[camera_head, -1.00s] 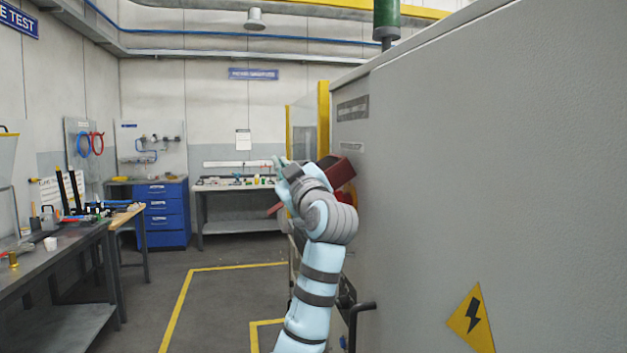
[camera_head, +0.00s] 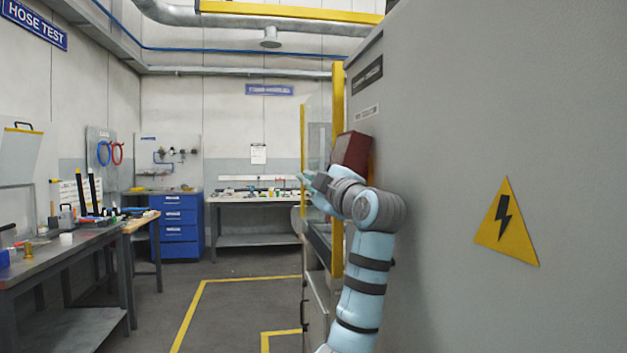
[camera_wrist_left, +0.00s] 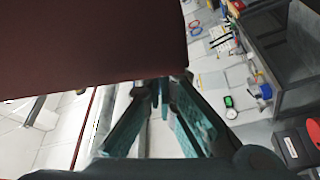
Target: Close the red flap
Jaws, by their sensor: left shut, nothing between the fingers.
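The dark red flap (camera_head: 352,152) is on the side of the tall grey cabinet (camera_head: 500,110), at about mid height, tilted slightly in the picture. My left gripper (camera_head: 308,182) is just left of and below it in the head view, shut and empty, and my wrist covers the flap's lower part. In the left wrist view the flap (camera_wrist_left: 90,45) is a large dark red panel across the upper left, close above the gripper's fingers (camera_wrist_left: 160,92). I cannot tell whether they touch. My right gripper is in neither view.
A yellow-framed clear guard (camera_head: 338,120) stands behind the flap. A workbench (camera_head: 60,270) with tools runs along the left, and a blue drawer cabinet (camera_head: 179,225) and another bench (camera_head: 245,240) stand at the back. The floor between is clear, with yellow lines.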

